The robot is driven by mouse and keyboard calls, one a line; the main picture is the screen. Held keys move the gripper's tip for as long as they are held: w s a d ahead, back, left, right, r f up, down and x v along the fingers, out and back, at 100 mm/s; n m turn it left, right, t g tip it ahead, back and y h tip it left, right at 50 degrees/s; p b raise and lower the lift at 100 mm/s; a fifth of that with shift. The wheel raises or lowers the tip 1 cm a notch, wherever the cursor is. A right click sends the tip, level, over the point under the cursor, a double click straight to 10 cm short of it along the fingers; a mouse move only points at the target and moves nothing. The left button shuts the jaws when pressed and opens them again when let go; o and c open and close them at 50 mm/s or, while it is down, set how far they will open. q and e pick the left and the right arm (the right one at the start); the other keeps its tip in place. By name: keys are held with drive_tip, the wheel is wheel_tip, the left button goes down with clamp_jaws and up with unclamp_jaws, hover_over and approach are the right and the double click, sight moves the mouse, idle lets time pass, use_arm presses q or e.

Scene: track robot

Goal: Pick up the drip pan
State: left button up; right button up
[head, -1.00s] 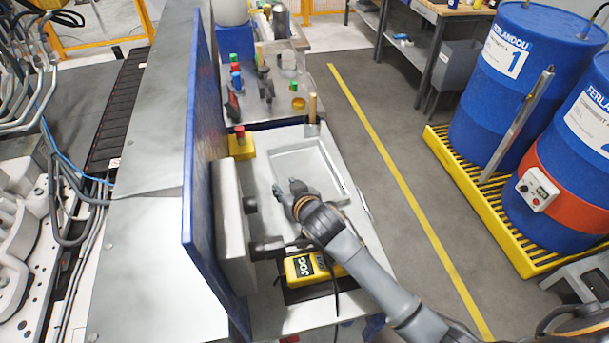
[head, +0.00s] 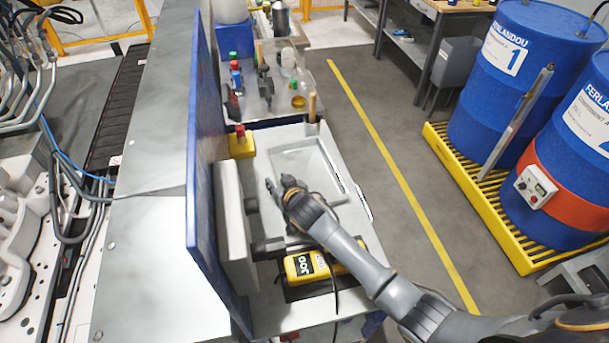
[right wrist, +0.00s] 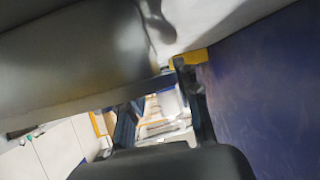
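The drip pan (head: 308,162) looks to be the shallow pale grey rectangular tray lying on the light bench in the head view. Its near left part is hidden by my right gripper and wrist. My right gripper (head: 276,186) is above or beside the pan's near left corner, between it and the grey box; I cannot tell whether it touches anything. In the right wrist view, two dark fingers stand apart with background showing between them (right wrist: 160,110). The pan cannot be made out clearly there. My left gripper is not in view.
A blue panel (head: 207,170) with a grey box (head: 235,225) borders the bench on the left. A yellow box with a red button (head: 241,147), a wooden handle (head: 312,107) and a yellow pendant (head: 306,267) stand close around. The floor right of the bench is open.

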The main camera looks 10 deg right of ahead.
clamp_jaws()
drive_tip(key=shift+r, duration=0.15)
